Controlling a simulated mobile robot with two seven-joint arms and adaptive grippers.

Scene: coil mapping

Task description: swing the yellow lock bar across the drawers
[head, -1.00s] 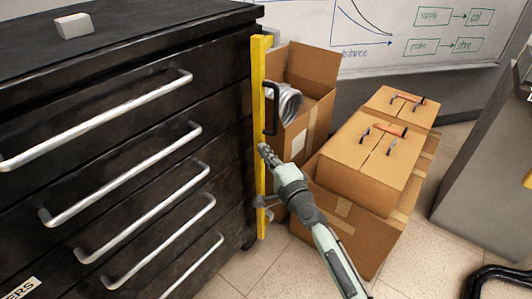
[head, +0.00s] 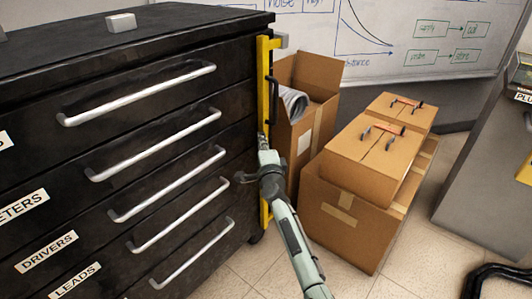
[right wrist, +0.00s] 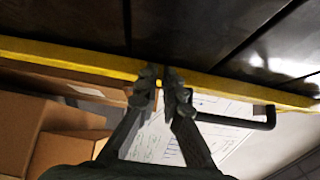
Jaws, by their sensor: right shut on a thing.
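The yellow lock bar (head: 262,92) stands upright along the right front edge of the black drawer cabinet (head: 165,40), beside the drawers and not across their fronts. A black handle (head: 272,88) sticks out from its upper half. My right gripper (head: 264,146) is at the bar below this handle, and my arm hides part of the bar's lower half. In the right wrist view the fingers (right wrist: 163,84) are shut on the edge of the yellow bar (right wrist: 70,56), with the black handle (right wrist: 240,121) to their right. My left gripper is not in view.
Cardboard boxes (head: 345,215) stand on the floor right of the cabinet, close to my right arm. The silver drawer handles (head: 140,92) stick out from the drawer fronts. A whiteboard (head: 420,30) is behind.

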